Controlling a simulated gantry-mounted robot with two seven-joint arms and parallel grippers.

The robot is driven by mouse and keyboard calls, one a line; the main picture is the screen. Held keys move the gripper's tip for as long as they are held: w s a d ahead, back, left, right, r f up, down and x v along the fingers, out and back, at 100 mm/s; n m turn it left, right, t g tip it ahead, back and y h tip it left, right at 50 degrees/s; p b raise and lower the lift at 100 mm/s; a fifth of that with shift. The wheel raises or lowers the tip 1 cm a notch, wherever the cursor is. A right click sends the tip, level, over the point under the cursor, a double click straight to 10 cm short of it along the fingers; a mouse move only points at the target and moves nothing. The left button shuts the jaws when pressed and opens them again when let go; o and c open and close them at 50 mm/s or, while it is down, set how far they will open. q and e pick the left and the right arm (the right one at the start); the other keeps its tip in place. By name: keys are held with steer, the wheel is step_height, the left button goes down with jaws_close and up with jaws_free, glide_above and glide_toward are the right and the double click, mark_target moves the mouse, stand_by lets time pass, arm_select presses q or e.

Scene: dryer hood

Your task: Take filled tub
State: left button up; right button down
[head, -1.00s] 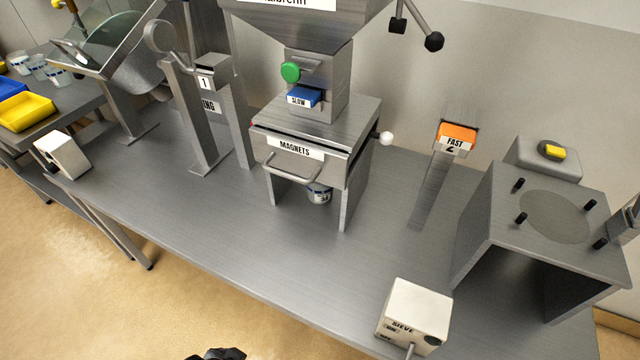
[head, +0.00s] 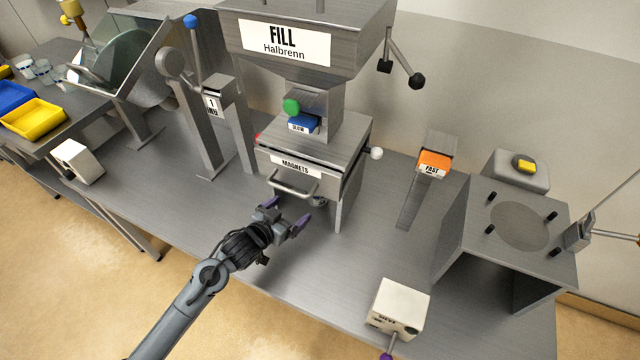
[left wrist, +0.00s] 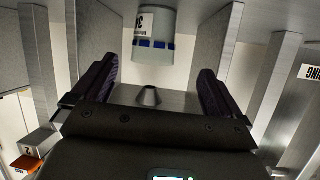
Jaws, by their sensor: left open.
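The tub (left wrist: 155,28) is white with a label and a blue-marked band. In the left wrist view it appears inverted, ahead of my left gripper and centred between its fingers, apart from them. In the head view it is largely hidden under the magnet housing (head: 352,160), behind my gripper. My left gripper (head: 287,214) is open and empty in front of that housing, below its drawer handle; its two dark fingers also show in the left wrist view (left wrist: 158,90). My right gripper is not in view.
The housing's legs (head: 344,206) flank the space beneath it, and the drawer handle (head: 292,189) juts forward above. A white sieve control box (head: 398,306) stands at the front edge. A grey stand (head: 520,225) is at the right. The bench between is clear.

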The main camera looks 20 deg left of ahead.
arm_select(q)
steer(key=shift+h, duration=0.8)
steer(key=w+d, duration=0.1)
steer(key=w, duration=0.2)
steer(key=w+d+b, duration=0.1)
steer(key=w, duration=0.2)
steer(key=w+d+b, duration=0.1)
steer(key=w, duration=0.3)
steer(key=shift+f, duration=0.2)
steer(key=shift+b+x, duration=0.8)
steer(key=shift+x, duration=1.25)
steer(key=shift+c, duration=0.3)
steer(key=shift+r, duration=0.15)
steer(key=c, duration=0.9)
steer(key=shift+r, duration=0.1)
